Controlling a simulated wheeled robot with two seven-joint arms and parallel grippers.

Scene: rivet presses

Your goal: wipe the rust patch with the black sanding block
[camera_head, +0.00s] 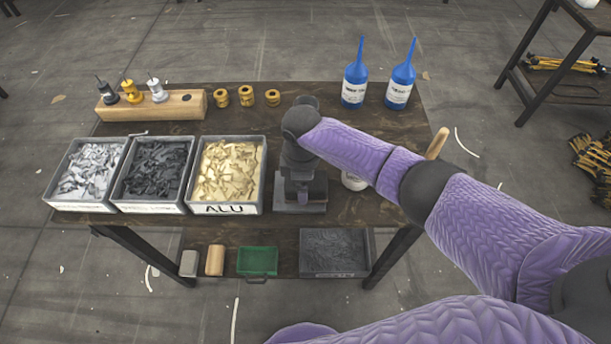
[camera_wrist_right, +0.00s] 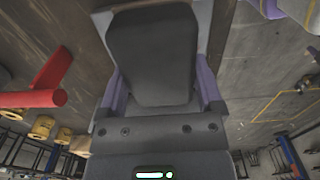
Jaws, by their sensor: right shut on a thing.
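The black sanding block (camera_wrist_right: 150,55) is between the purple fingers of my right gripper (camera_wrist_right: 160,90) in the right wrist view, and the gripper is shut on it. In the head view my right gripper (camera_head: 301,188) points down at the table, right beside the ALU bin. A flat grey piece (camera_head: 300,208) lies at its foot, low against the table. I cannot make out the rust patch; the gripper and block may cover it. My left gripper is not in view.
Three scrap bins (camera_head: 138,203) stand left of the gripper. A wooden block with small tools (camera_head: 150,107), yellow spools (camera_head: 246,96) and two blue-topped bottles (camera_head: 355,88) are at the back. A wooden handle (camera_head: 437,143) sticks up behind my arm. A red bar (camera_wrist_right: 40,95) shows in the wrist view.

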